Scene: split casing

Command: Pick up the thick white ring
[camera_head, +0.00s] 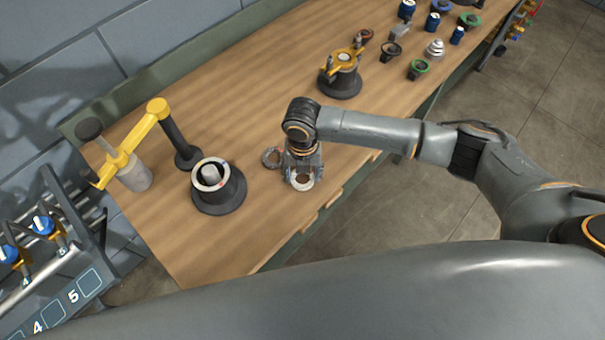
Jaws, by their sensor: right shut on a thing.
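My right gripper (301,178) reaches down to the wooden table near its front edge. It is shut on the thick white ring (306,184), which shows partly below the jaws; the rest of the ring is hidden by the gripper. I cannot tell whether the ring touches the table. A thinner grey ring (270,158) lies on the table just left of the gripper. My left gripper is not in view.
A black round casing (218,194) with a light rim stands left of the gripper. A yellow-armed press (130,150) stands farther left. A black and yellow casing (341,80) is behind my arm. Several small parts (435,48) lie at the far right. Bare wooden table (225,110) lies between.

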